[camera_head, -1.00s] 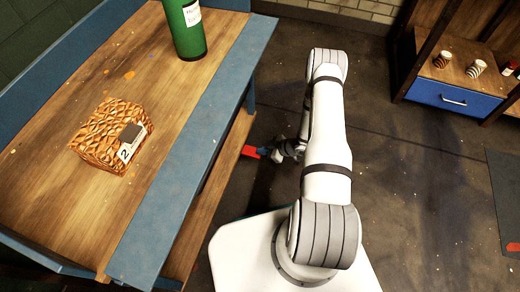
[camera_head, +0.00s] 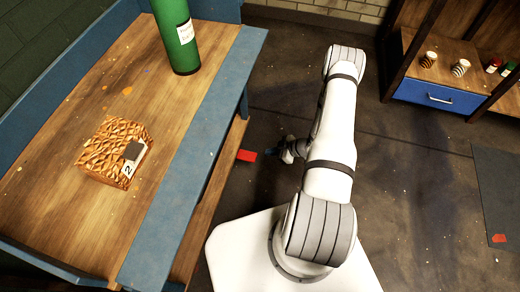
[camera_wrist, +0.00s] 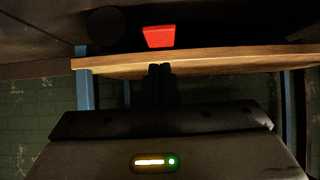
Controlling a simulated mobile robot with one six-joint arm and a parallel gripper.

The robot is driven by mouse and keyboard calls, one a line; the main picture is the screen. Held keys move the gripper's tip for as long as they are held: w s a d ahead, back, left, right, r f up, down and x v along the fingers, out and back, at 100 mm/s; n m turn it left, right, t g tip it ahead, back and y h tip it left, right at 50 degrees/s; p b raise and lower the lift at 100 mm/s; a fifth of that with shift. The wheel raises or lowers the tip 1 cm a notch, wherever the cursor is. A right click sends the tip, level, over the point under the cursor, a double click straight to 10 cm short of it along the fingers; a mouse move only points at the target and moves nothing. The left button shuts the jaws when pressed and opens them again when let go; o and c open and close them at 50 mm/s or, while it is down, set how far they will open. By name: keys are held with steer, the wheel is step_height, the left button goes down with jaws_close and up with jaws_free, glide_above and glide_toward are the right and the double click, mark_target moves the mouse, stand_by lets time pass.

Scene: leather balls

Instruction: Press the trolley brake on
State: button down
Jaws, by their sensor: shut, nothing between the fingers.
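The trolley (camera_head: 215,130) has a blue frame and wooden decks and stands at the left in the head view. Its red brake pedal (camera_head: 246,156) sticks out low beside the lower deck's right edge. My gripper (camera_head: 270,152) is low, just right of the pedal, with a small gap of floor seen between them. In the wrist view the shut dark fingers (camera_wrist: 160,68) are in front of the deck edge (camera_wrist: 215,62), and the red pedal (camera_wrist: 158,37) shows above their tips. Nothing is between the fingers. I cannot tell whether the pedal is down.
A green bottle (camera_head: 176,35) and a patterned box (camera_head: 115,152) marked 2 stand on the trolley top. A shelf unit with a blue drawer (camera_head: 432,95) and cups is at the back right. A dark mat (camera_head: 498,190) lies right. The floor between is clear.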

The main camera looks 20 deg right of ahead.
steer(key=shift+s+d+r, duration=0.2)
steer(key=shift+s+d, duration=0.25)
steer(key=shift+d, duration=0.25)
steer(key=shift+s+d+r, duration=0.2)
steer(key=shift+s+d, duration=0.25)
steer(key=shift+d, duration=0.25)
